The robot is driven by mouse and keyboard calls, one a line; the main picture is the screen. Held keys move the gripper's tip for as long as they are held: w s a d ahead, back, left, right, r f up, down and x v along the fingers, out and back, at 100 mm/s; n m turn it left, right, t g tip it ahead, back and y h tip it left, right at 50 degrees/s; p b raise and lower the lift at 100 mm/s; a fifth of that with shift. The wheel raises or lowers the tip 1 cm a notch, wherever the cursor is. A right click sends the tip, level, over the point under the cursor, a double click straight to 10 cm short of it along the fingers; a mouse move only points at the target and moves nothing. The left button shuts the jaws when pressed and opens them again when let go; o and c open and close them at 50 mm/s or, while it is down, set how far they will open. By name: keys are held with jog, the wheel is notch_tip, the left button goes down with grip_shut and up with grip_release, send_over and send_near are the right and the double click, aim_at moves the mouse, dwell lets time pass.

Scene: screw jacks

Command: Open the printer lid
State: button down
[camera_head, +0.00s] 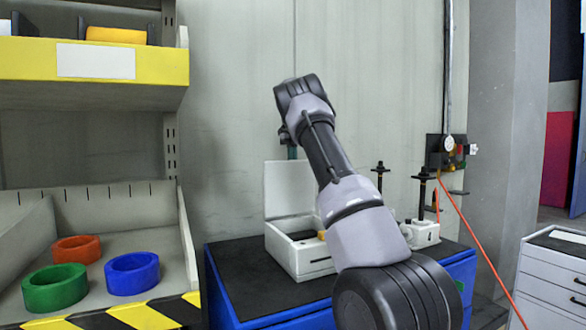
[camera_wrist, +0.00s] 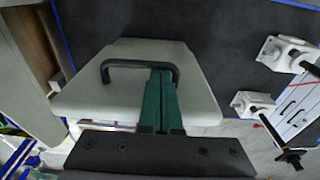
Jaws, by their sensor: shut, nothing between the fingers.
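The printer (camera_head: 305,258) is a white box on the black-topped blue cabinet. Its lid (camera_head: 288,186) stands raised, roughly upright, at the back of the box, and the inside shows dark with a yellow-orange part. In the wrist view the lid (camera_wrist: 80,100) is a pale panel with a black bar handle (camera_wrist: 112,63). My gripper (camera_head: 291,154) is at the lid's top edge. In the wrist view its green fingers (camera_wrist: 162,72) are together and empty, overlapping the handle's right end; I cannot tell whether they touch it. My arm hides the printer's right side.
Screw jacks with black spindles (camera_head: 422,190) stand on the cabinet top (camera_head: 240,262) right of the printer. At left, a shelf bin (camera_head: 100,210) holds orange, green and blue rings. A grey wall is close behind. An orange hose (camera_head: 480,240) hangs at right.

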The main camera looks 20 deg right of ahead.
jog(key=shift+w+r, duration=0.2)
jog(key=shift+r, duration=1.65)
jog(key=shift+w+r, duration=0.15)
jog(key=shift+r, duration=1.7)
